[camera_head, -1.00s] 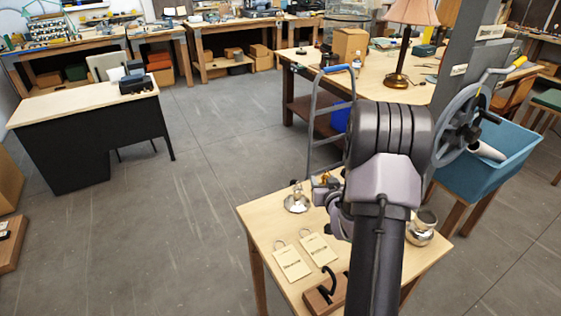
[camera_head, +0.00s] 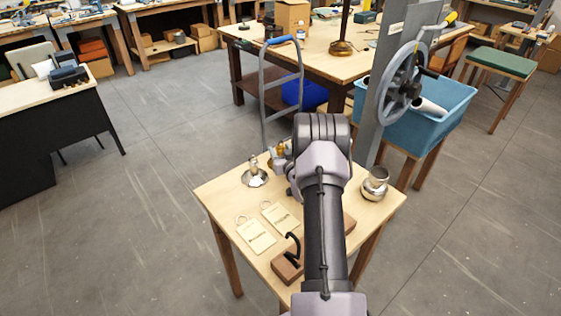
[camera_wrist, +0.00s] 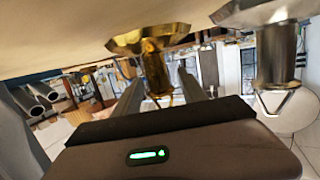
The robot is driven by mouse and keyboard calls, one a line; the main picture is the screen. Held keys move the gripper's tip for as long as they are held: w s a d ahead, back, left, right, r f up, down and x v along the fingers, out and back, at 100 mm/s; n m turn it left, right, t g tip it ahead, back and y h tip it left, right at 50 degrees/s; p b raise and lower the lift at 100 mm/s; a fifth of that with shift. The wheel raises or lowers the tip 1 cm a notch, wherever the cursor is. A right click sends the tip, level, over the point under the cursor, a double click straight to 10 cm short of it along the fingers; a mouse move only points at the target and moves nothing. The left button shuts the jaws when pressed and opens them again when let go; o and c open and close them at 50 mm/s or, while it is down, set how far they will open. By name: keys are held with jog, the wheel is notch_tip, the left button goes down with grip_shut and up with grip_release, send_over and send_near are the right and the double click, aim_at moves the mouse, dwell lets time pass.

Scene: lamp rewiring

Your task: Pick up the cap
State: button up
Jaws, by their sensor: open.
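A brass piece with a flared rim (camera_wrist: 152,62) shows in the wrist view and may be the cap. It stands against the pale tabletop, which fills the top of that view. My gripper (camera_wrist: 160,78) is open, its two fingers on either side of the brass piece's narrow part. I cannot tell whether they touch it. A similar silver piece (camera_wrist: 276,50) with a wire loop is to the right, outside the fingers. In the head view the silver piece (camera_head: 256,176) is on the small table, and brass (camera_head: 281,149) shows beside my gripper, mostly hidden by my arm.
The small wooden table (camera_head: 222,192) also bears two paper tags (camera_head: 257,237), a wooden block with a black hook (camera_head: 288,264) and a silver pot (camera_head: 375,184). A hand truck (camera_head: 264,105) and a post with a wheel (camera_head: 400,85) stand behind. Floor to the left is clear.

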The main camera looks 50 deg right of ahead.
grip_shut()
